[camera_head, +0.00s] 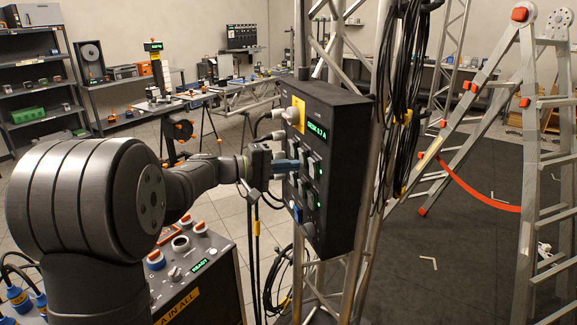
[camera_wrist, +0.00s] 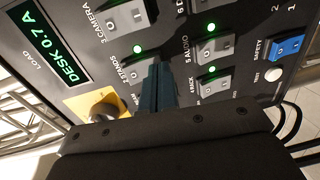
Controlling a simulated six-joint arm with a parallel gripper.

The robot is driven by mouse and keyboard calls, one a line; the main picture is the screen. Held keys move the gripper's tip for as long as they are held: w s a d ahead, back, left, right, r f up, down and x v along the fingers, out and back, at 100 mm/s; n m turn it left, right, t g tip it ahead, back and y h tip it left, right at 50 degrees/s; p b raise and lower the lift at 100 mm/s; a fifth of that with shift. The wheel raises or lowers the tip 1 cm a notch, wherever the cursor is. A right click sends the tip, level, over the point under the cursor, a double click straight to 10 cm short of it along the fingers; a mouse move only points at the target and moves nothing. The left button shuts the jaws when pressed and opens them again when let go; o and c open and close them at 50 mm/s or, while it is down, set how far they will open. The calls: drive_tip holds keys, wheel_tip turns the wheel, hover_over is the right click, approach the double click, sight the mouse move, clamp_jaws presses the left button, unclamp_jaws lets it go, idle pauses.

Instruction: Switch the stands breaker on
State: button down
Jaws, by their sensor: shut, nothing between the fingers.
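The stands breaker (camera_wrist: 133,69), labelled 2 STANDS, is a grey rocker on the black breaker box, partly hidden by my fingers in the wrist view. The small lamp (camera_wrist: 137,49) by its label glows green. My gripper (camera_wrist: 154,70) is shut and empty, its dark blue-green fingertips right at this rocker; I cannot tell whether they touch it. In the head view my gripper (camera_head: 292,165) reaches from the left to the front of the breaker box (camera_head: 341,170), which hangs on a metal truss.
Neighbouring rockers are camera (camera_wrist: 128,17), audio (camera_wrist: 213,46) and rack (camera_wrist: 209,82); the audio and rack lamps are green. A blue safety switch (camera_wrist: 284,48) sits at the right. The display (camera_wrist: 57,48) reads DESK 0.7 A. A yellow plate with a knob (camera_wrist: 97,104) and cables are close by.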

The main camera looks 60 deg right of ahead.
drive_tip(key=f+v, duration=0.3)
drive_tip(key=v, duration=1)
drive_tip(key=shift+w+a, duration=0.25)
drive_tip(key=shift+a, duration=0.15)
drive_tip(key=shift+w+a, duration=0.1)
drive_tip(key=v, duration=1.4)
drive_tip(key=shift+a, duration=0.2)
idle(2.8)
drive_tip(key=shift+w, duration=0.1)
drive_tip(key=shift+a+r, duration=0.1)
drive_tip(key=shift+r, duration=0.05)
drive_tip(key=shift+r, duration=2.15)
drive_tip(key=shift+r, duration=0.1)
